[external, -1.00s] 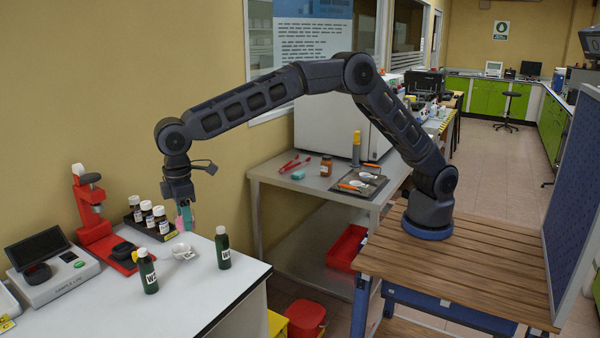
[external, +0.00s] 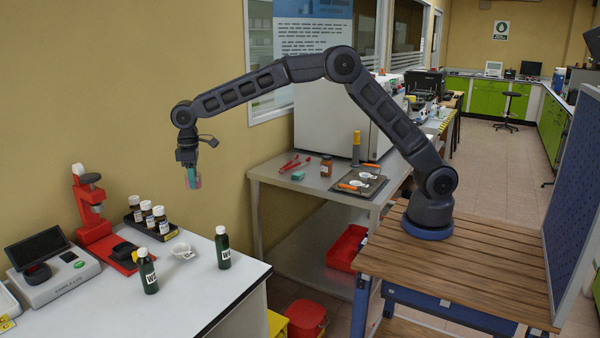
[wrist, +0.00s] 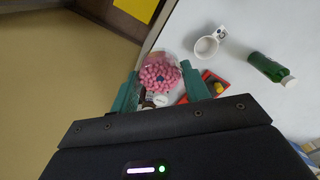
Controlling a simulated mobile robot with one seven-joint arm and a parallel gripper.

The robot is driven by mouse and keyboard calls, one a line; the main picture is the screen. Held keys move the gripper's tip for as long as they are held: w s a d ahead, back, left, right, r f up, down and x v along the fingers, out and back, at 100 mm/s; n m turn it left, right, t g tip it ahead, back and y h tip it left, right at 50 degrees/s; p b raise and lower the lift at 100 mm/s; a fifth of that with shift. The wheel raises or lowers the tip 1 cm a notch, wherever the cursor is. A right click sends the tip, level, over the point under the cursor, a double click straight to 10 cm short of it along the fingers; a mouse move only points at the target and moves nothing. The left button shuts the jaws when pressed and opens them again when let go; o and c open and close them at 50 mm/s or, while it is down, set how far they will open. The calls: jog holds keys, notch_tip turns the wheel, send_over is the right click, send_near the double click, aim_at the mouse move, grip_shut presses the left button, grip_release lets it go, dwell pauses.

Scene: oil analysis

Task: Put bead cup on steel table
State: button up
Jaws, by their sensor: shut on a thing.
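The bead cup (wrist: 160,75) is a clear cup full of pink beads. My gripper (external: 192,178) is shut on it and holds it in the air above the back edge of the white bench. In the wrist view the cup sits between the two teal fingertips. In the external view the cup shows only as a small pinkish shape (external: 197,183) at the fingers. The steel table (external: 262,172) stands to the right of the white bench, against the wall, with free surface at its front left.
On the steel table are red tongs (external: 290,164), a teal block (external: 298,175), a brown jar (external: 326,166) and a dark tray (external: 345,197). A gap separates bench and table.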

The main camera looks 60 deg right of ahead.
jog(key=w+d+f+m, duration=0.15)
jog(key=w+d, duration=0.35)
jog(key=d, duration=0.9)
jog(key=w+d+m, duration=0.3)
jog(key=w+d, duration=0.1)
jog(key=d, duration=0.9)
jog(key=w+d+m, duration=0.2)
jog(key=w+d, duration=0.3)
jog(key=d, duration=0.9)
jog(key=s+d+f+m, duration=0.1)
jog(key=s+d+m, duration=0.15)
jog(key=d, duration=1.15)
jog(key=s+d+f+m, duration=0.15)
jog(key=s+d, duration=0.25)
jog(key=d, duration=1)
jog(key=s+d+m, duration=0.3)
jog(key=s+d, duration=0.1)
jog(key=d, duration=1)
jog(key=f, duration=1.9)
jog(key=shift+w+d+f, duration=0.15)
jog(key=shift+w+f, duration=0.1)
jog(key=shift+f, duration=0.05)
jog(key=shift+f, duration=0.1)
jog(key=o, duration=1)
